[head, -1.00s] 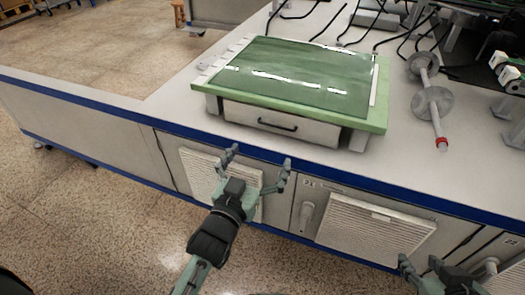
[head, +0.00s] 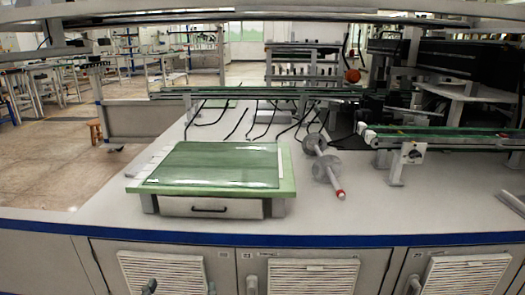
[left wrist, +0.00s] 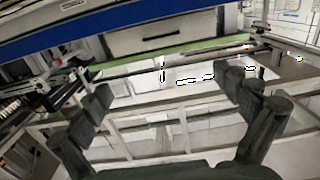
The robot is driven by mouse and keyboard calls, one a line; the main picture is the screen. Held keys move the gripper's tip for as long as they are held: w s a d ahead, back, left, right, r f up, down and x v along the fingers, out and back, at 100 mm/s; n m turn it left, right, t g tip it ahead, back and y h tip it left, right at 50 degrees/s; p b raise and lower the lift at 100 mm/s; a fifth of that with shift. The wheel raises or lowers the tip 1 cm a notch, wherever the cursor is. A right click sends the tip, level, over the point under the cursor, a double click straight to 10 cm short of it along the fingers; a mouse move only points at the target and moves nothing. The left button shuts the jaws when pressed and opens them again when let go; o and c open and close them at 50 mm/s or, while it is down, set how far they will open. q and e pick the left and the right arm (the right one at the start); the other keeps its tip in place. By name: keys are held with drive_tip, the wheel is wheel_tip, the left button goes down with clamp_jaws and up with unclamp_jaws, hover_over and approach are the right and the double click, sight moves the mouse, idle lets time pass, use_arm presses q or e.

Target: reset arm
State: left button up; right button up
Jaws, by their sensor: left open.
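My left gripper (head: 181,288) shows only as two fingertips at the bottom edge of the head view, in front of the bench's cabinet doors. It is open and empty. In the left wrist view its two dark fingers (left wrist: 168,95) stand wide apart with nothing between them. The rest of my left arm is out of the head view. My right gripper is not in view.
A green-topped tray stand (head: 215,167) with a drawer (head: 212,208) sits on the white bench (head: 390,215). A grey spool-like rod with a red tip (head: 325,168) lies beside it. Cables and a conveyor (head: 440,138) are behind. The front bench top is clear.

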use_arm(q)
drive_tip(key=s+a+f+m+g, duration=0.1)
drive_tip(key=s+a+f+g, duration=0.1)
drive_tip(key=s+g, duration=0.3)
drive_tip(key=s+a+f+m+g, duration=0.1)
drive_tip(key=s+f+g, duration=0.1)
drive_tip(key=s+g, duration=0.35)
drive_tip(key=s+a+f+g+y+p, duration=0.1)
drive_tip(key=s+a+f+g+p, duration=0.1)
drive_tip(key=f, duration=0.5)
drive_tip(key=s+a+f+g+y+p, duration=0.1)
drive_tip(key=s+a+f+g+p, duration=0.1)
drive_tip(key=s+a+f+p, duration=0.2)
wheel_tip(320, 180, down, 3)
drive_tip(key=s+a, duration=0.1)
drive_tip(key=s, duration=0.1)
drive_tip(key=shift+s+f+n, duration=0.15)
drive_tip(key=shift+s+n, duration=0.15)
drive_tip(key=shift+n, duration=0.1)
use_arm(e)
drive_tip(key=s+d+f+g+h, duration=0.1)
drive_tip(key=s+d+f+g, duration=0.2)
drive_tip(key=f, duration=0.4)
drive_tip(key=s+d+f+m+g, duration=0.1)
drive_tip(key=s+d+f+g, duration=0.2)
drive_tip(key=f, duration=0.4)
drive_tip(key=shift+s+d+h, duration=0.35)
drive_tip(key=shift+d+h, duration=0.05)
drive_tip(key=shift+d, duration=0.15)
